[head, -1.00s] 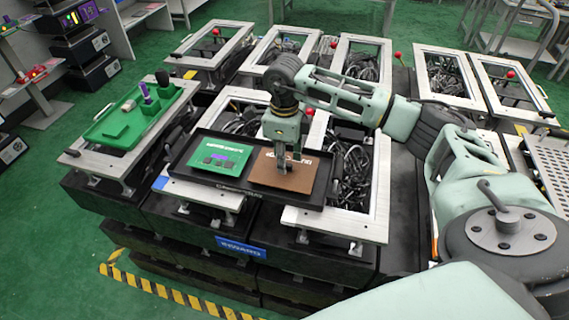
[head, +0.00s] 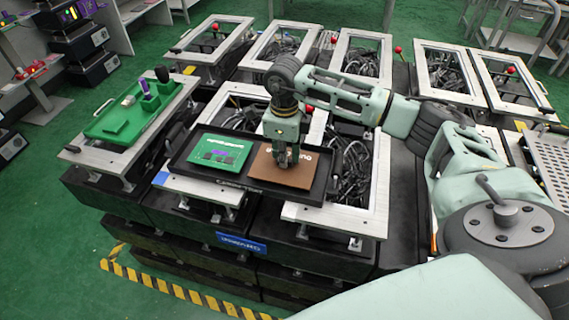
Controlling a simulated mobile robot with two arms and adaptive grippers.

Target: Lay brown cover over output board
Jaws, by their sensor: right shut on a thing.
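A flat brown cover (head: 271,172) with light lettering is in the right half of a shallow black tray (head: 183,182). My right gripper (head: 287,164) points down over its middle, shut on it. The fingertips are small and partly hide the lettering. A green board (head: 218,150) with white lettering and dark and purple marks lies in the left half of the tray, uncovered. The cover is beside the green board. I cannot tell which board is the output board, or whether anything lies under the cover. My left gripper is not in view.
The tray rests across silver frames (head: 335,215) with dark cables inside. A green tray (head: 120,122) with small blocks and dark and purple pegs stands at the left. More frames with red-knobbed levers (head: 398,50) stand behind. My right arm crosses above the right side.

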